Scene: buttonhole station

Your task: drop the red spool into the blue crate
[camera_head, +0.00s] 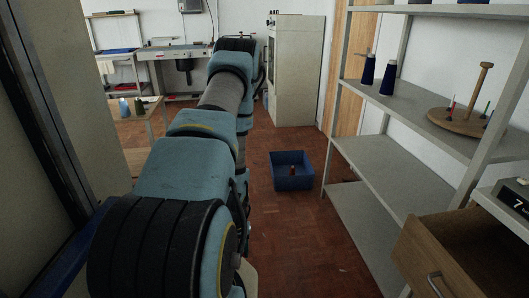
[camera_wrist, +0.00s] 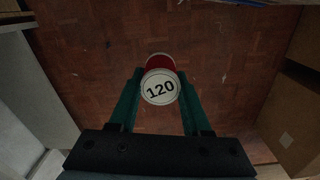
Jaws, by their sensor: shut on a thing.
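In the wrist view my gripper (camera_wrist: 160,85) is shut on the red spool (camera_wrist: 159,62), with one green finger on each side. The spool's pale round end, marked 120, faces the camera, and its red side shows just beyond. Bare floor shows beneath the spool. The blue crate (camera_head: 279,184) stands open on the floor in the head view, right of my arm. A small reddish-brown upright thing (camera_head: 293,171) shows inside it. My gripper and the held spool are hidden behind my arm in the head view.
A grey shelf unit (camera_head: 374,167) stands right of the crate, holding dark blue cones (camera_head: 388,78) and a round wooden stand (camera_head: 460,123). A wooden drawer (camera_head: 425,262) juts out at front right. A white cabinet (camera_head: 294,75) stands behind. Red-brown floor around the crate is clear.

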